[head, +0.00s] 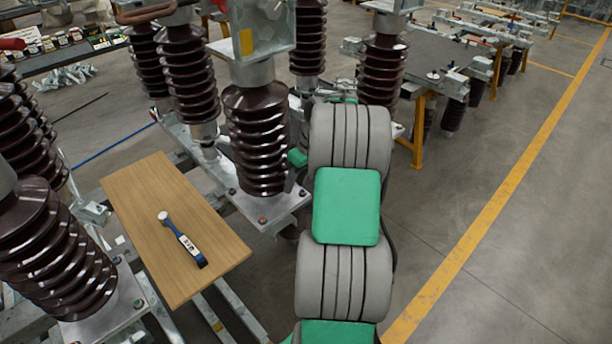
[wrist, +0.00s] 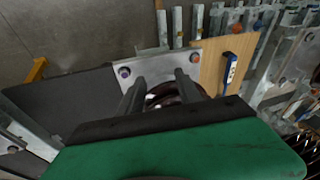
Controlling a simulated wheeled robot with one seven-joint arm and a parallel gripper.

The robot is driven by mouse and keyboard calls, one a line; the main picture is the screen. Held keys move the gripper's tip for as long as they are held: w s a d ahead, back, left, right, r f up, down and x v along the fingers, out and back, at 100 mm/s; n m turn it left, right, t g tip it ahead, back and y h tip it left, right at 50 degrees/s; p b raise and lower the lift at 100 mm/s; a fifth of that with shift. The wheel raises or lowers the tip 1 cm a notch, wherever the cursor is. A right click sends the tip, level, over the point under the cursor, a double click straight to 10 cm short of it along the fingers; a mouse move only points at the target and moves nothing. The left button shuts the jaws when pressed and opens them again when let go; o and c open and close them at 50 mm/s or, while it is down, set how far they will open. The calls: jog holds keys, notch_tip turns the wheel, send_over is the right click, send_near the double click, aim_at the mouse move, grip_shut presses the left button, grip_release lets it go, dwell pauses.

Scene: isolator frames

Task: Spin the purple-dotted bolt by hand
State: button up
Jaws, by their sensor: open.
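The purple-dotted bolt (wrist: 123,72) sits near the left corner of a grey metal base plate (wrist: 150,66) in the wrist view. In the head view, a small dark bolt (head: 302,192) at the right corner of the plate (head: 270,208) appears to be the same one. My gripper (wrist: 159,77) is open and empty, with its two dark fingers apart over the plate. The bolt lies left of the left finger, not between the fingers. A brown ribbed insulator (wrist: 164,95) shows behind the fingers. In the head view my gripper is hidden.
An orange-marked bolt (wrist: 197,57) is on the plate's other corner. A wooden board (head: 140,200) holds a blue-handled wrench (head: 183,240). Tall ribbed insulators (head: 258,135) crowd around my arm. Open floor (head: 520,250) lies to the right.

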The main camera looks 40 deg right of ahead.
aim_at(303, 191)
jog(key=d+f+n+p, duration=0.1)
jog(key=d+n, duration=0.6)
jog(key=d, duration=0.1)
jog(key=shift+n+t+y, duration=0.4)
jog(key=shift+t, duration=0.1)
jog(key=x, duration=0.2)
jog(key=p+x, duration=0.1)
jog(key=x, duration=0.2)
jog(key=p+x, duration=0.1)
jog(key=x, duration=0.1)
jog(key=shift+w+d+f, duration=0.15)
jog(key=shift+w+f, duration=0.2)
jog(key=shift+f, duration=0.05)
jog(key=shift+c, duration=0.2)
grip_shut()
